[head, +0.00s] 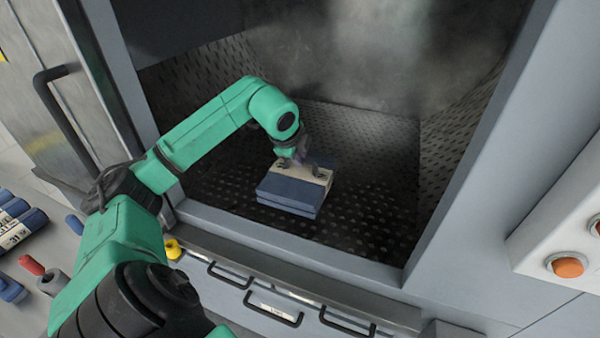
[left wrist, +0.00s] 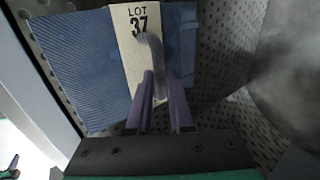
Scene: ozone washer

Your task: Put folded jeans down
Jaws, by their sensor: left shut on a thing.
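The folded jeans (head: 287,197) are a flat blue stack with a cream band around it, inside the washer chamber. In the left wrist view the blue cloth (left wrist: 75,70) shows beside the cream band (left wrist: 128,45), which is printed "LOT 37". My left gripper (head: 302,168) is over the top of the stack and shut on it at the band. Its purple fingers also show in the left wrist view (left wrist: 162,105). The stack is low over the perforated chamber floor (head: 365,215); I cannot tell whether it touches. My right gripper is out of view.
The chamber has perforated walls, with grey haze (head: 365,55) at the back. A front sill (head: 290,246) and side frame (head: 480,150) border the opening. Drawer handles (head: 272,309) are below it. An orange button (head: 567,266) is at right; rolled blue bundles (head: 20,225) lie at left.

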